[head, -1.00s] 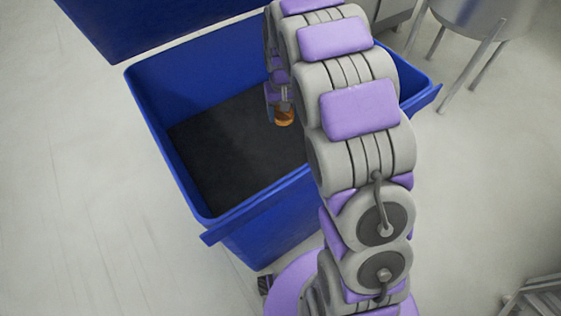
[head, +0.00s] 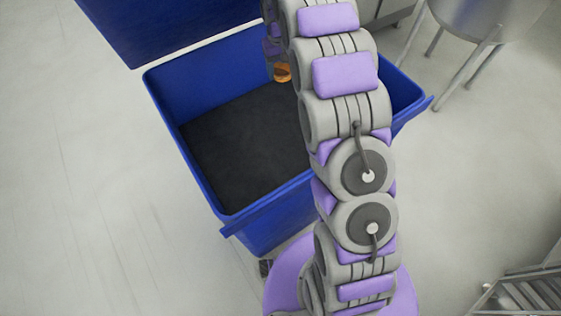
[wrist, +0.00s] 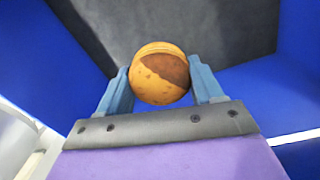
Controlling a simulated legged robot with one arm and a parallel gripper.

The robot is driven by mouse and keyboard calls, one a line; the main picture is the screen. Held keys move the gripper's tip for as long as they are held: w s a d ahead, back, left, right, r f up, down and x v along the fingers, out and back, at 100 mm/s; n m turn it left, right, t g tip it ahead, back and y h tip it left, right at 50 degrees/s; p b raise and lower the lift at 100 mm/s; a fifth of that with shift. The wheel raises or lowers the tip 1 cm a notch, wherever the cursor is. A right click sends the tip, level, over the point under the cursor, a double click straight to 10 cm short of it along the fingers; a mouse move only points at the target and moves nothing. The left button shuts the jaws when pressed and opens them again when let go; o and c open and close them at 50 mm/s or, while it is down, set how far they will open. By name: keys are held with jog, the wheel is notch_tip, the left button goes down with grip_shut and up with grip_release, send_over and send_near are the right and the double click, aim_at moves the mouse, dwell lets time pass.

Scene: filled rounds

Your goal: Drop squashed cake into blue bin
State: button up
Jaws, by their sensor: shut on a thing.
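The squashed cake (wrist: 158,75) is round, orange-yellow with a brown patch. In the wrist view my gripper (wrist: 160,82) is shut on it, one blue-grey finger on each side. In the head view the cake (head: 282,73) shows as a small orange shape just below the end of my arm, over the blue bin's opening. The blue bin (head: 186,165) is open, with a dark inside floor. In the wrist view its blue wall (wrist: 32,60) and dark floor lie beyond the cake. My arm hides part of the bin's right side.
The bin's blue lid (head: 165,25) hangs open at the back. A metal vessel on legs (head: 480,18) stands at the back right. A metal rack or step (head: 525,293) is at the lower right. The pale floor on the left is clear.

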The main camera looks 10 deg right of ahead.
aim_at(290, 76)
jog(key=d+f, duration=0.1)
jog(key=f+b, duration=0.1)
jog(key=d+f, duration=0.1)
jog(key=f, duration=0.1)
jog(key=shift+d, duration=0.35)
jog(key=shift+a+f, duration=0.25)
jog(key=shift+a, duration=0.3)
jog(key=shift+a+f, duration=0.2)
jog(key=shift+a, duration=0.3)
jog(key=o, duration=0.8)
jog(key=shift+d, duration=0.95)
jog(key=r, duration=0.3)
jog(key=shift+w+a+r, duration=0.1)
jog(key=shift+a+r, duration=0.1)
jog(key=shift+a, duration=0.2)
jog(key=s, duration=0.5)
jog(key=s+r+p, duration=0.1)
jog(key=s, duration=1)
jog(key=shift+s+d+r, duration=0.1)
jog(key=shift+d+r, duration=0.05)
jog(key=shift+r, duration=0.05)
